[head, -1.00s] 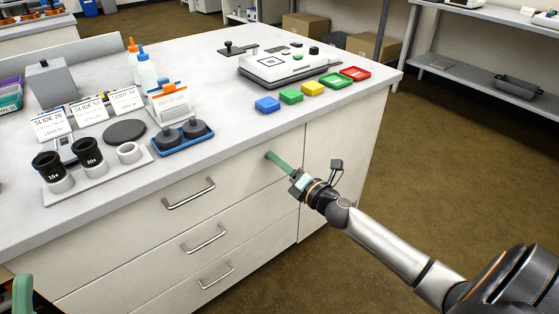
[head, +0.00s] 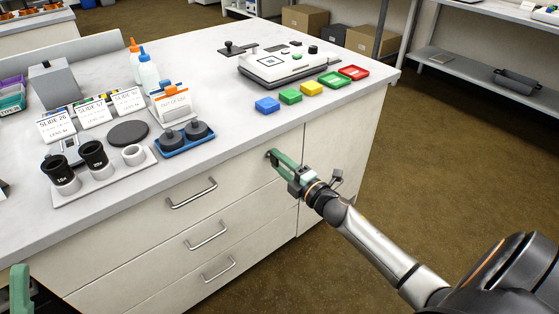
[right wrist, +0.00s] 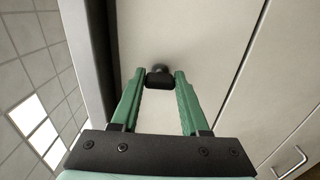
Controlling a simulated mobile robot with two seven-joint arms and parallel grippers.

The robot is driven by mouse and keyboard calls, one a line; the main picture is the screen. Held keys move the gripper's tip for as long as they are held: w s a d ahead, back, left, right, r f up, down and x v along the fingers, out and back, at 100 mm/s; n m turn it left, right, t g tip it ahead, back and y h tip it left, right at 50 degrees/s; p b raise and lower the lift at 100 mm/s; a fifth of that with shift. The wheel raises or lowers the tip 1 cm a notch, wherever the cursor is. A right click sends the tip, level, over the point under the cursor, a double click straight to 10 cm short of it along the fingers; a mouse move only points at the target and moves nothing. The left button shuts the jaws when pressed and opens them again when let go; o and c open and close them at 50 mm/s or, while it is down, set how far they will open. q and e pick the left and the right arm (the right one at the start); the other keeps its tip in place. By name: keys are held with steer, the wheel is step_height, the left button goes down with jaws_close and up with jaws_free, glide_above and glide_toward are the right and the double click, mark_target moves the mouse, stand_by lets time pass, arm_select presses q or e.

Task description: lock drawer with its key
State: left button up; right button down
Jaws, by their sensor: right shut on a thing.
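The top drawer (head: 150,222) is flush with the cabinet front, with its bar handle (head: 192,194) in the middle. My right gripper (head: 271,157) is at the drawer's upper right corner, just under the counter edge. In the right wrist view its green fingers (right wrist: 160,80) are shut on the black key head (right wrist: 159,81). A dark round lock (right wrist: 160,67) shows just behind the key head, against the pale front. The key's shaft is hidden, so I cannot tell how deep it sits. My left gripper (head: 20,287) shows only partly at the lower left, away from the drawer.
The counter (head: 225,125) overhangs close above my right gripper. It carries a white instrument (head: 285,65), coloured trays, a blue holder (head: 185,142), slide cards and bottles. Two lower drawers have protruding handles (head: 207,236). The floor right of the cabinet is clear.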

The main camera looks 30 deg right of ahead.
stand_by(0.4)
steer(key=shift+c, duration=2)
jaws_free()
arm_select(q)
steer(key=shift+r, duration=0.15)
arm_select(e)
steer(key=shift+s, duration=0.1)
arm_select(q)
steer(key=y, duration=0.1)
steer(key=w+f+n+y+p, duration=0.1)
steer(key=w+n+y+p, duration=0.1)
steer(key=shift+w+a+f, duration=0.2)
steer(key=shift+w+a, duration=0.05)
arm_select(e)
steer(key=s, duration=1.2)
steer(key=shift+s+d, duration=0.15)
steer(key=shift+d, duration=0.3)
